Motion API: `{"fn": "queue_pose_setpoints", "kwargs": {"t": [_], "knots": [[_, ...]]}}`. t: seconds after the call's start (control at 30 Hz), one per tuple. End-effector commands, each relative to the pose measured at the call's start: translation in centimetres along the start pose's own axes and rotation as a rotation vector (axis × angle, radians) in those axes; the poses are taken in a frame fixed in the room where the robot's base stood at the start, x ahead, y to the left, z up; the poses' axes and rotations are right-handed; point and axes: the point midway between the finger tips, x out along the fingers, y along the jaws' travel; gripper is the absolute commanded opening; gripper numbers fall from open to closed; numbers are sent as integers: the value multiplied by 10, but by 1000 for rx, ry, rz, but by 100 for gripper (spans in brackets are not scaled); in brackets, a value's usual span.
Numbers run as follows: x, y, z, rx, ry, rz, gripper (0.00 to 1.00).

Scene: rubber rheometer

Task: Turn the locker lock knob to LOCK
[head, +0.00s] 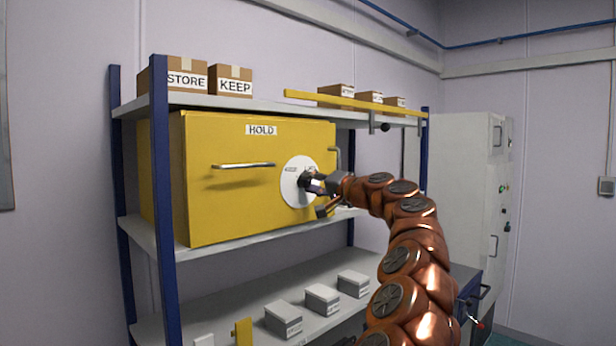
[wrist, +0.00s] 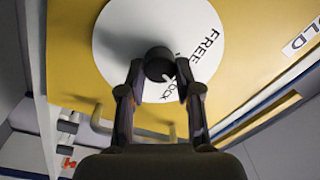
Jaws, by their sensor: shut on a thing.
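The yellow locker (head: 255,190) labelled HOLD sits on the blue-and-grey shelf rack. Its front bears a round white dial plate (head: 293,184) with a black lock knob (head: 305,179) at its middle. In the wrist view the knob (wrist: 158,62) stands on the plate (wrist: 118,35), with the words FREE and LOCK printed on its right side; LOCK is partly hidden by a finger. My gripper (wrist: 160,78) is shut on the knob, one finger on each side. My gripper (head: 316,184) covers part of the plate in the head view. The knob's exact pointing direction is unclear.
A bar handle (head: 243,165) is left of the dial, and another handle (head: 335,158) is at the locker's right edge. Boxes labelled STORE (head: 186,80) and KEEP (head: 235,84) stand on the top shelf. Small grey boxes (head: 322,299) sit below. A white cabinet (head: 460,180) stands right.

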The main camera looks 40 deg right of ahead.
Motion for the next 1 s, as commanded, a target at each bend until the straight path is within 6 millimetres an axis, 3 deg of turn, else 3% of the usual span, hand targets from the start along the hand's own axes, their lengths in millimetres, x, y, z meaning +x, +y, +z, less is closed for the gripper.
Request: {"fn": "queue_pose_setpoints", "kwargs": {"t": [0.5,1.0], "knots": [[2,0,5,366,3,5,0],[2,2,4,448,12,6,0]]}}
